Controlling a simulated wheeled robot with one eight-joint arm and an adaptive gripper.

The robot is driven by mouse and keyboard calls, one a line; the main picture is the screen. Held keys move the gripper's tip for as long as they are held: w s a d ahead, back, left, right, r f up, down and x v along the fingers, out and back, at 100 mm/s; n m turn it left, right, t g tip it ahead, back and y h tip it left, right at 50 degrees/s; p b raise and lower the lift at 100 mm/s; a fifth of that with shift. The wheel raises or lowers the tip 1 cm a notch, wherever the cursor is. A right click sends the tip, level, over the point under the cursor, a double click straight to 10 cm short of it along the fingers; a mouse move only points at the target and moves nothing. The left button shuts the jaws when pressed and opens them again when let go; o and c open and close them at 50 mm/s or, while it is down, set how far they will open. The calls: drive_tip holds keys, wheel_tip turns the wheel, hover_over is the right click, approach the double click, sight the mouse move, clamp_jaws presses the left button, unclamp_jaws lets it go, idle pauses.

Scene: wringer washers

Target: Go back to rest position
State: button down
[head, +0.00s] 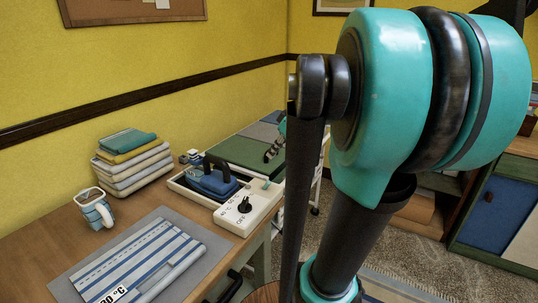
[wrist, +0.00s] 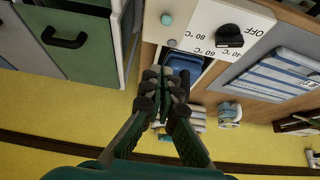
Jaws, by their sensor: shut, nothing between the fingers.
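My gripper (wrist: 165,75) is shut and empty in the wrist view, with its fingertips together in the middle of the picture. In the head view my teal and black arm fills the right half and hides most of what lies behind it. The gripper's dark fingers (head: 272,152) show just left of the arm, beyond the white control panel (head: 250,208). The panel has a black knob (head: 244,204) and a pale green button (head: 266,184). It also shows upside down in the wrist view (wrist: 200,30). I see no contact between gripper and panel.
A cabinet (head: 490,210) stands at the right. Yellow walls close the back.

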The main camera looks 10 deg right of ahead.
drive_tip(key=s+f+m, duration=0.1)
drive_tip(key=s+f, duration=0.1)
drive_tip(key=f, duration=0.1)
drive_tip(key=s+a+f+m+h, duration=0.1)
drive_tip(key=s+f+m, duration=0.1)
drive_tip(key=s+f, duration=0.1)
drive_tip(key=s+a+f+m+h, duration=0.1)
drive_tip(key=s+f, duration=0.1)
drive_tip(key=f, duration=0.3)
drive_tip(key=shift+s+a+f+g, duration=0.1)
drive_tip(key=shift+s+f+g, duration=0.15)
drive_tip(key=shift+s+g, duration=0.1)
drive_tip(key=s+f+m+h, duration=0.2)
drive_tip(key=s+f+m, duration=0.3)
drive_tip(key=s+f, duration=0.3)
drive_tip(key=shift+s+d+f, duration=0.2)
drive_tip(key=shift+d+f, duration=0.1)
